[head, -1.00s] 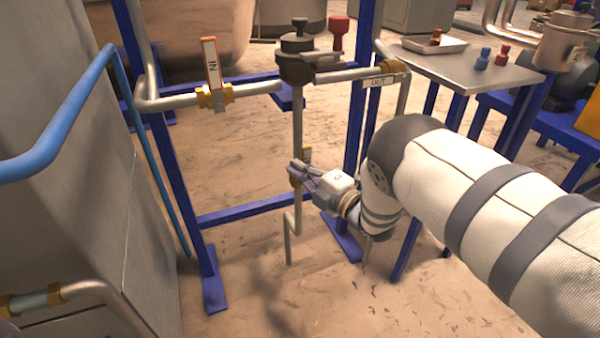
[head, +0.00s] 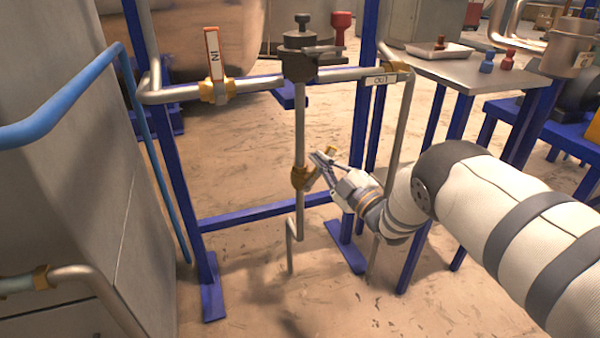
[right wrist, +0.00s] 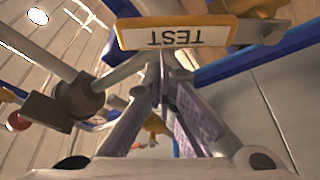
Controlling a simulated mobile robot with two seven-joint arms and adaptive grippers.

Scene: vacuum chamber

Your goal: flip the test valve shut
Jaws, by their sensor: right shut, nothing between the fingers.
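The test valve (head: 301,177) is a brass body on the vertical pipe below the black-topped unit. Its handle (head: 331,151) leans out to the right of the pipe, partly hidden by my right gripper (head: 318,160). In the right wrist view the handle's orange-edged TEST tag (right wrist: 175,35) shows upside down, across and just past the fingertips of my right gripper (right wrist: 165,72). The fingers are shut and empty, close beside the handle; I cannot tell whether they touch it. My left gripper is out of view.
The upright IN handle (head: 214,55) and the OUT tag (head: 382,79) sit on the horizontal pipe above. Blue frame posts (head: 365,110) stand around the pipe. A metal table (head: 470,72) stands at right, a grey cabinet (head: 60,190) at left.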

